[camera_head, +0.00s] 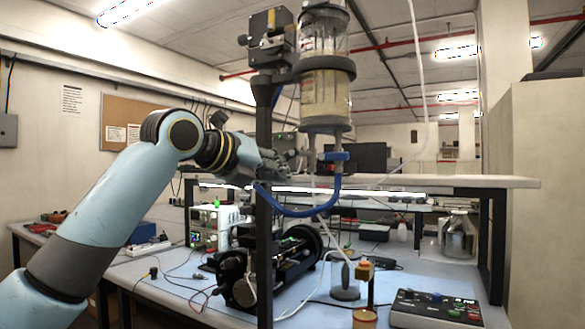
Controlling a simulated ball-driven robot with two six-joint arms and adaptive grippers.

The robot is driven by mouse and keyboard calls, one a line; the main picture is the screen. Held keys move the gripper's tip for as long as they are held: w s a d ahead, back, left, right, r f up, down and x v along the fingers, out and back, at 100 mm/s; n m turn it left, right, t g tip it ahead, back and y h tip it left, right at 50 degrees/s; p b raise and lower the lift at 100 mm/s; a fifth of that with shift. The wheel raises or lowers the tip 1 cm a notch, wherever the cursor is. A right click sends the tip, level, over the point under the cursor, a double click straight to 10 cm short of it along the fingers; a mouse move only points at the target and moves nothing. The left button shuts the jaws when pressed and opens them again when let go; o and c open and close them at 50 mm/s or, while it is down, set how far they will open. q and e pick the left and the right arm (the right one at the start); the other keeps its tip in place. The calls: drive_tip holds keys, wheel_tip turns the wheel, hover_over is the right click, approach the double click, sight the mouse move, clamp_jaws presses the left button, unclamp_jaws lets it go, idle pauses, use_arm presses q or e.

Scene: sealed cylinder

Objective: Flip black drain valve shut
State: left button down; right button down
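A clear sealed cylinder (326,92) with dark clamp rings hangs upright at the top centre, with pale contents inside. Under its base are short fittings, a blue valve piece (334,156) and a blue hose (312,212) that loops down to the left. I cannot make out a black drain valve handle clearly; the small parts under the base are partly hidden. My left gripper (284,160) reaches in from the left at the black post, just left of the fittings. Its fingers are small and overlap the background, so its opening and any contact are unclear. My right gripper is not in view.
A black upright post (264,215) carries the cylinder and stands close to my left gripper. A black machine (270,265), a control box with buttons (436,308) and cables occupy the bench (185,290). A raised shelf (440,181) runs behind.

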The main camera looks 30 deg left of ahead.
use_arm(q)
drive_tip(key=shift+a+r, duration=0.1)
drive_tip(key=shift+a, duration=0.25)
wheel_tip(320, 180, down, 5)
drive_tip(key=b, duration=0.3)
drive_tip(key=s+r+b, duration=0.1)
drive_tip(key=s+r, duration=0.3)
drive_tip(key=s, duration=0.5)
drive_tip(key=shift+s+r+b, duration=0.15)
drive_tip(key=shift+s+b, duration=0.1)
drive_tip(key=shift+b, duration=0.15)
drive_tip(key=shift+a, duration=0.1)
